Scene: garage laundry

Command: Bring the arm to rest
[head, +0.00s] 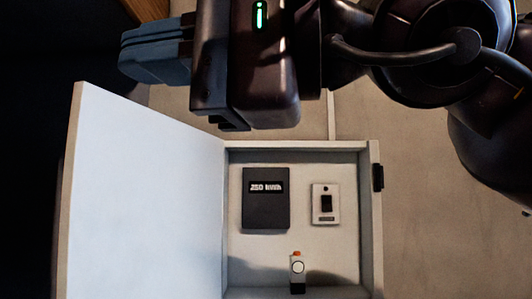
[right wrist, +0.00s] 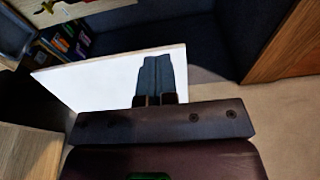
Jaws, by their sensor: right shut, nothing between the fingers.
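My right gripper (head: 155,55) shows at the top of the head view, its arm coming in from the right. Its blue-grey fingers are together, with nothing between them, and point left. In the right wrist view the closed fingers (right wrist: 152,78) appear in front of the white cabinet door (right wrist: 95,82); I cannot tell the gap between them. My left gripper is not in either view.
Below my right arm in the head view is a white wall cabinet (head: 374,220), its door (head: 150,190) swung open to the left. Inside are a dark meter box (head: 266,212), a small switch plate (head: 326,218) and a small grey device with an orange top (head: 297,275). Bare wall lies right.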

